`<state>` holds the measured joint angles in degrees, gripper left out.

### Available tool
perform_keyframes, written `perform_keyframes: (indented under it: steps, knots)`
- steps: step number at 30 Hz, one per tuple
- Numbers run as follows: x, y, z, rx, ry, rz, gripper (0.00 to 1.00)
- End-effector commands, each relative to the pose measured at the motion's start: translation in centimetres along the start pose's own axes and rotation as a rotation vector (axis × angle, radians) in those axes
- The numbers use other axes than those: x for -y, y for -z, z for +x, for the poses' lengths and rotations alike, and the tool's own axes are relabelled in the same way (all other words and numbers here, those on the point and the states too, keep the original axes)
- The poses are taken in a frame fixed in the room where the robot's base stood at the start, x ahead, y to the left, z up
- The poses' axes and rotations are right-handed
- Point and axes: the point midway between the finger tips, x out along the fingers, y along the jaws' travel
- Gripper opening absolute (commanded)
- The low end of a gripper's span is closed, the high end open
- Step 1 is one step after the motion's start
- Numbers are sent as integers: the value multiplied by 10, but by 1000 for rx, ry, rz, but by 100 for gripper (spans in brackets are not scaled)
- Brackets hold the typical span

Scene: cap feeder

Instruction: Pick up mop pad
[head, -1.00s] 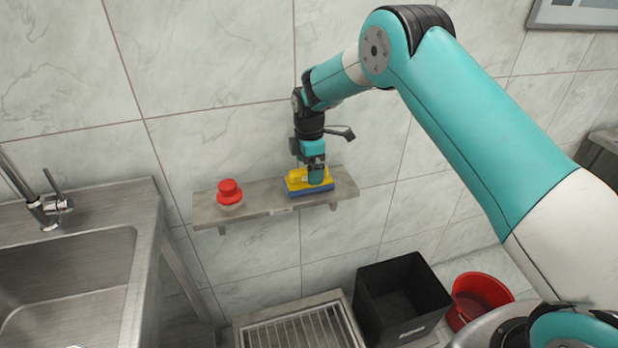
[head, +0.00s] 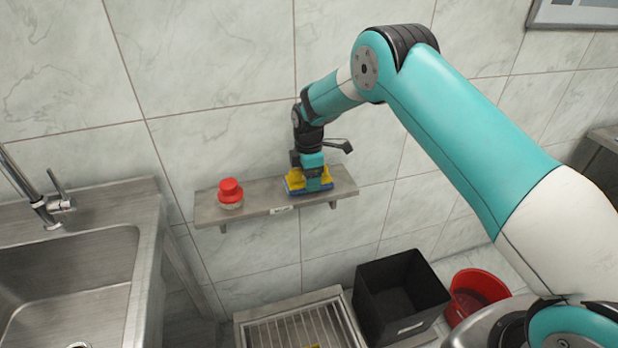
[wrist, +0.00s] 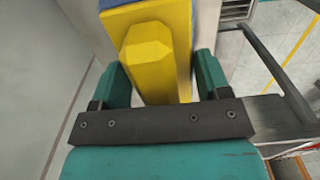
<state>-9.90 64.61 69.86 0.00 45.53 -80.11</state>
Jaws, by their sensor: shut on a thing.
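The mop pad (head: 296,184) is a yellow block with a blue underside, on the right part of the wall shelf (head: 262,203). My gripper (head: 313,186) is over it from above, with the teal fingers around it. In the wrist view the yellow body of the mop pad (wrist: 150,50) with its raised knob lies between the two teal fingers of my gripper (wrist: 160,85), and a strip of blue shows at its edge. The gripper is shut on it. The mop pad appears to be at shelf level; I cannot tell whether it touches the shelf.
A red-capped item (head: 230,193) stands on the shelf's left part. A steel sink (head: 75,270) is at the left. A floor grate (head: 300,325), a black bin (head: 400,300) and a red bucket (head: 475,293) are below. The tiled wall stands close behind the shelf.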

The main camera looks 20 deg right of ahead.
Motion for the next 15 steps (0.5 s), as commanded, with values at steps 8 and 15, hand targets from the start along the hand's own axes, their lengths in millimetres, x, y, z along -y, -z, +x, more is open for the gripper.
perform_keyframes:
  steps: [8, 15]
  knots:
    - [-1, 0, -18, -1, -4, 0, 43]
    - [-1, 0, -70, -1, -7, 0, 43]
